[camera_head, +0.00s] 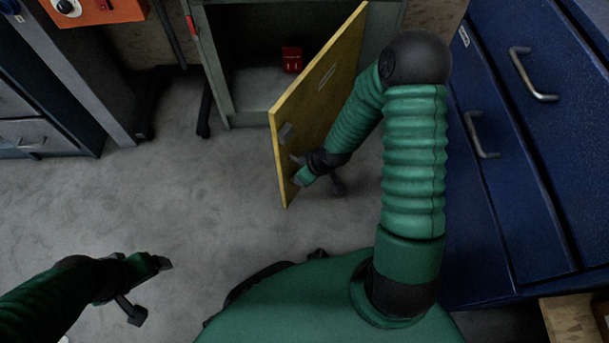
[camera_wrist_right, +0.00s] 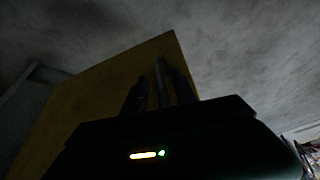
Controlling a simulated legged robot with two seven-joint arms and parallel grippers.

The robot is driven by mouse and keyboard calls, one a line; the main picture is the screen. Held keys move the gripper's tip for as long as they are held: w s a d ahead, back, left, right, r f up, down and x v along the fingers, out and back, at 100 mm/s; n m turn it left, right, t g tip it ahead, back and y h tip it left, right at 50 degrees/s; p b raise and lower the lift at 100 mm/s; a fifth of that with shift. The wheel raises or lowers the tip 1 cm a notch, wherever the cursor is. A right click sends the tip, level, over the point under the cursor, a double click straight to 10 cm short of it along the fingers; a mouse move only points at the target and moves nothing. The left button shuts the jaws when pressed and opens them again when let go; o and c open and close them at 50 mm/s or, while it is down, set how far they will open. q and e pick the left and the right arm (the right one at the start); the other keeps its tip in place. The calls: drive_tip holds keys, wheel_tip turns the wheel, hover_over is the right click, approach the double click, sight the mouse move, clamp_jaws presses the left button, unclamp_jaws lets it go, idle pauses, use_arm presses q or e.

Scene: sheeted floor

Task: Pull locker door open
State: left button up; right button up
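The locker's yellow door (camera_head: 318,95) stands wide open, hinged at its right side and swung out towards me. A small grey handle (camera_head: 285,134) is on its outer face near the free edge. My right gripper (camera_head: 318,180) is low beside this face, below the handle and apart from it. Whether it touches the door, and how wide its fingers are, I cannot tell. In the right wrist view, the dark fingers stand in front of the yellow door (camera_wrist_right: 95,95). My left gripper (camera_head: 147,287) is open and empty above the floor at lower left.
The grey locker (camera_head: 219,70) holds a small red object (camera_head: 292,59). Blue drawer cabinets (camera_head: 522,130) stand close on the right. A grey cabinet (camera_head: 30,137) and an orange panel (camera_head: 95,10) are at left. The floor (camera_head: 205,200) left of the door is clear.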

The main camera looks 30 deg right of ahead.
clamp_jaws()
drive_tip(key=shift+w+d+r, duration=0.15)
drive_tip(key=shift+d, duration=0.05)
idle(1.1)
